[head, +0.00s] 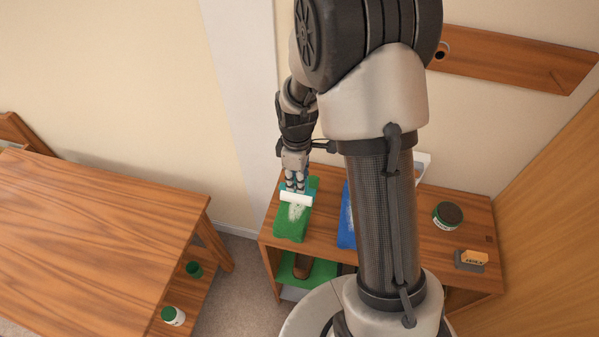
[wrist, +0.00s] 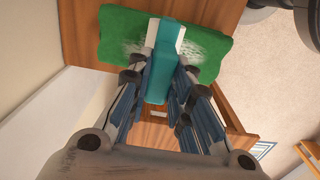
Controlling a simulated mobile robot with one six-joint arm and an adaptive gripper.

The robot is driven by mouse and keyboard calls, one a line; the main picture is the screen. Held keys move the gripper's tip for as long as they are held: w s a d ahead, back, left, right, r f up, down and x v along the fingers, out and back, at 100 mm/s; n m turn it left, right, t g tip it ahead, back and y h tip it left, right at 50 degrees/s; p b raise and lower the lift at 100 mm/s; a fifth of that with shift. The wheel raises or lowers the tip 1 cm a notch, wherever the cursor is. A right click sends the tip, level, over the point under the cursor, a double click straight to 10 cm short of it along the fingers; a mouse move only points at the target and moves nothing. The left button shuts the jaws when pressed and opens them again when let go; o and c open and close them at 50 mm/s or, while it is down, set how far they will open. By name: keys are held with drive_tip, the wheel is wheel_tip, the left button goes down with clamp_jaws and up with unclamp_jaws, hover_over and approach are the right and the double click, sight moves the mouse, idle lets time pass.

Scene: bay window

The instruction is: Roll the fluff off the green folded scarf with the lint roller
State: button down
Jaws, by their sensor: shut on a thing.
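The green folded scarf (head: 290,222) lies on the wooden shelf top, near its left end. White fluff (head: 296,211) shows on it in the head view. In the wrist view the scarf (wrist: 118,32) has fluff patches on both sides of the roller. My gripper (head: 294,184) is shut on the teal handle of the lint roller (wrist: 158,62). The roller's white head (head: 296,199) is over the scarf; whether it touches the cloth I cannot tell. The fluff beneath the roller is hidden.
A blue folded cloth (head: 346,222) lies right of the scarf, partly behind my arm. A round tin (head: 448,215) and a brush-like block (head: 472,259) stand at the right of the shelf top (head: 420,243). A wooden table (head: 90,225) stands at left, across a floor gap.

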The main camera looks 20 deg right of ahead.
drive_tip(key=s+a, duration=0.1)
drive_tip(key=s, duration=0.1)
drive_tip(key=s+a, duration=0.3)
drive_tip(key=s, duration=0.1)
drive_tip(key=shift+a+f+b, duration=0.15)
drive_tip(key=shift+a+b, duration=0.15)
idle(0.5)
drive_tip(key=shift+d, duration=0.1)
